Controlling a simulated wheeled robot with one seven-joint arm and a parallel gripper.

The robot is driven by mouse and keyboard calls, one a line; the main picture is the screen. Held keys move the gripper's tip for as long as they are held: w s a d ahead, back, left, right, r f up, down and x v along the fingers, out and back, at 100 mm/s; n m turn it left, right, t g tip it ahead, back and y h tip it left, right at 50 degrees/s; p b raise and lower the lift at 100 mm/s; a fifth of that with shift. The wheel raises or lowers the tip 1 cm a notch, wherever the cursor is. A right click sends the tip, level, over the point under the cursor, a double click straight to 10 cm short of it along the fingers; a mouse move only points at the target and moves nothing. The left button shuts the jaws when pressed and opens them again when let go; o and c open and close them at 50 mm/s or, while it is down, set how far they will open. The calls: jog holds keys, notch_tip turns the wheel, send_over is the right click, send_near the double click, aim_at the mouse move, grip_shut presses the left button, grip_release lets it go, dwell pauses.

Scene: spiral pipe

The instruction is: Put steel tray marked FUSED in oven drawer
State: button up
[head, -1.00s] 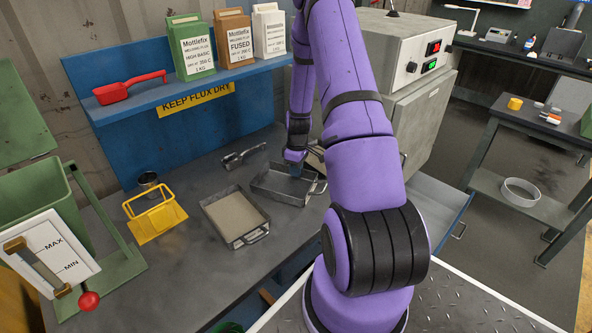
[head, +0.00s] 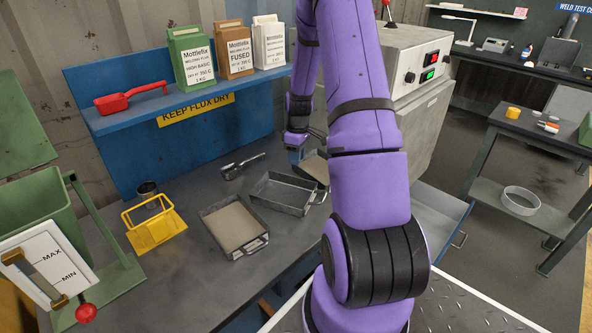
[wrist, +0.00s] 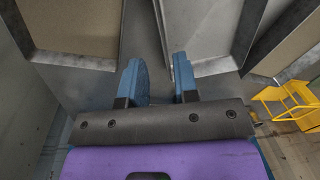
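Three steel trays stand on the bench. The front tray (head: 234,225) holds tan material, the middle tray (head: 279,205) looks grey and empty inside, and the right tray (head: 316,168), partly hidden by my arm, holds tan material. No FUSED mark is readable on any tray. My gripper (head: 295,155) is just above the bench behind the middle and right trays. In the wrist view my gripper (wrist: 158,78) is open, its blue fingers apart, with a tray corner close to one finger. The oven (head: 420,110) stands at the right, with a pulled-out drawer (head: 432,207) low beside it.
A yellow holder (head: 155,228), a small dark cup (head: 147,189) and a metal scoop (head: 243,165) are on the bench. A green bin (head: 40,215) stands at the left. The blue shelf (head: 190,105) holds flux boxes and a red scoop (head: 128,99).

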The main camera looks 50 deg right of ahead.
jog(key=s+a+r+m+t+h, duration=0.1)
jog(key=a+r, duration=0.7)
jog(key=r, duration=0.4)
jog(key=s+a+r+t+h, duration=0.1)
jog(key=s+a+r, duration=0.1)
jog(key=a+r, duration=0.8)
jog(key=s+a+r+m+t, duration=0.1)
jog(key=s+a+r, duration=0.5)
jog(key=s, duration=0.3)
jog(key=s+a+r+m+t, duration=0.1)
jog(key=s+a+r+t, duration=0.1)
jog(key=s+a+r, duration=0.4)
jog(key=s+a, duration=0.1)
jog(key=s, duration=0.2)
jog(key=shift+s+m+t+y, duration=0.3)
jog(key=shift+m+y, duration=0.1)
jog(key=shift+o, duration=0.5)
jog(key=shift+w+r, duration=0.1)
jog(key=shift+w, duration=0.05)
